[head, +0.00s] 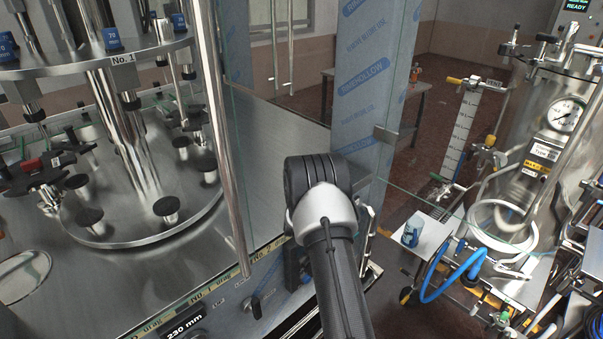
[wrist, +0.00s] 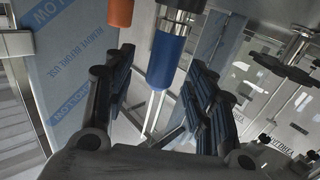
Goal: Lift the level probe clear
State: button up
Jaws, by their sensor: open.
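In the wrist view, a blue cylinder (wrist: 168,60) with a bright metal top and thin pale rods (wrist: 150,115) below it looks like the level probe. It hangs tilted in the picture between the fingers of my gripper (wrist: 162,78). The two dark ribbed fingers stand apart, one on each side of it, and I see no clear contact. In the head view my arm hides the gripper, and I cannot pick out this blue part there.
The filler carousel (head: 130,235), with several blue-capped valves (head: 112,38), stands left. Glass doors and a film-wrapped post (head: 365,75) stand close to my arm. An orange part (wrist: 120,12) is near the gripper. A steel tank (head: 548,150) and blue hose (head: 440,285) are right.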

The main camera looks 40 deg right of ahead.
jog(key=x, duration=0.4)
jog(key=shift+a+f+b, duration=0.1)
jog(key=shift+f+b, duration=0.05)
jog(key=shift+b, duration=0.15)
grip_shut()
dwell(0.3)
